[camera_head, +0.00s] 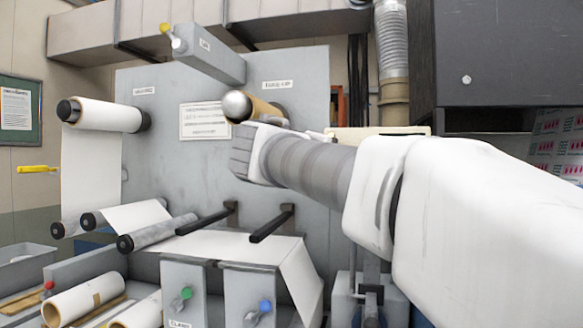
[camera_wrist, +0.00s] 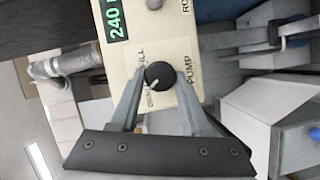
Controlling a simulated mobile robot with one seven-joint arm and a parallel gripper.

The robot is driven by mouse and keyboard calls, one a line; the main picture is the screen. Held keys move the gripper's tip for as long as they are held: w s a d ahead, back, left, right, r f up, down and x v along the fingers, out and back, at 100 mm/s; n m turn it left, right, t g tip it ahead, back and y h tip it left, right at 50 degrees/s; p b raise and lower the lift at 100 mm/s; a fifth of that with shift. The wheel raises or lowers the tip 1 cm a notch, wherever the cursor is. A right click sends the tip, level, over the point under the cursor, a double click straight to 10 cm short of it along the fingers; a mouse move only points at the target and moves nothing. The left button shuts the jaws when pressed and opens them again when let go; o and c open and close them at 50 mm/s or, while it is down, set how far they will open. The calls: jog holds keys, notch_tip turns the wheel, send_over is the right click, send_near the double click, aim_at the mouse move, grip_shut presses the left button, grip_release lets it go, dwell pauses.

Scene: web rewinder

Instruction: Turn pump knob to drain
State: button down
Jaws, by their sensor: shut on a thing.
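In the wrist view the pump knob (camera_wrist: 159,75) is a round black dial with a white pointer mark, on a cream control panel (camera_wrist: 172,51). The word PUMP is printed to its right. Smaller words to its left seem to read FILL, higher up, and DRAIN, lower down. The white mark points down and left, towards the lower word. My gripper (camera_wrist: 160,76) has a finger on each side of the knob and is shut on it. In the head view my arm hides the knob and fingers; a cream box edge (camera_head: 385,131) shows behind the arm.
A green display reading 240 (camera_wrist: 115,20) and a grey knob (camera_wrist: 154,4) sit higher on the panel. In the head view, the grey rewinder (camera_head: 225,165) with rollers stands left of my arm. A dark cabinet (camera_head: 485,55) hangs at right.

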jog(key=shift+n+t, duration=0.3)
jog(key=shift+n, duration=0.3)
jog(key=shift+h, duration=0.3)
jog(key=shift+c, duration=1.9)
grip_release()
jog(key=shift+s+a, duration=0.1)
